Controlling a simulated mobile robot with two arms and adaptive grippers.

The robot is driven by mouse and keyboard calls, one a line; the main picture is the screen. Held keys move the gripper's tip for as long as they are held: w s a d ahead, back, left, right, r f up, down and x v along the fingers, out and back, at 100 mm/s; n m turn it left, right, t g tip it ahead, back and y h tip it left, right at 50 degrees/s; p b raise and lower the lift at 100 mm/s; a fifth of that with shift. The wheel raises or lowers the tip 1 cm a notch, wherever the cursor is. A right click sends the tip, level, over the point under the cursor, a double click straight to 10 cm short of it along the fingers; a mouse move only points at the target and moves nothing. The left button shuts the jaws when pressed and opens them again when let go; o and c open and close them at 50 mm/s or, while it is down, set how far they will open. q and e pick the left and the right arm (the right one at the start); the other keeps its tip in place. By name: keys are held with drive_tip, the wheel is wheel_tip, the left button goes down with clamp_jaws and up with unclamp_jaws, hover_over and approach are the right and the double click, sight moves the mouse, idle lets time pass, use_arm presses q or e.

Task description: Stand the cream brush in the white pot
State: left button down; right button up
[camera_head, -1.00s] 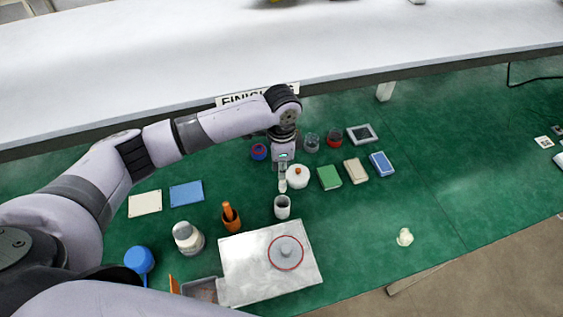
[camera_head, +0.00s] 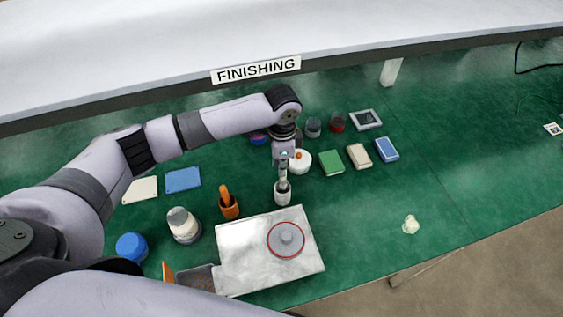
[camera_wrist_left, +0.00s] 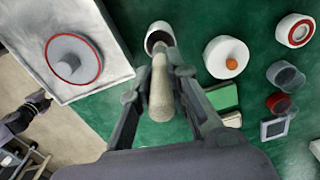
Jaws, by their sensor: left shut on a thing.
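My left gripper (camera_head: 283,172) is shut on the cream brush (camera_wrist_left: 161,88), which shows pale and rounded between the fingers in the left wrist view. The white pot (camera_head: 283,198) stands on the green bench top, directly below the gripper in the head view. The pot also shows in the left wrist view (camera_wrist_left: 158,33), just beyond the brush's far end. The brush's lower end overlaps the pot's mouth; how deep it sits inside I cannot tell. My right gripper seems to show small and dark at the left edge of the wrist view, its jaws unclear.
A metal plate with a red-ringed round part (camera_head: 286,239) lies in front of the pot. An orange holder (camera_head: 228,206) stands left. A white lidded jar (camera_head: 301,163) and a green block (camera_head: 331,163) stand behind right. The bench right of the plate is mostly clear.

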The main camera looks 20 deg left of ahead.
sight(281, 179)
use_arm(q)
drive_tip(key=shift+f+b, duration=0.7)
drive_tip(key=shift+f, duration=1.65)
drive_tip(key=c, duration=1.4)
unclamp_jaws()
drive_tip(key=shift+c, duration=0.2)
wheel_tip(281, 179, up, 12)
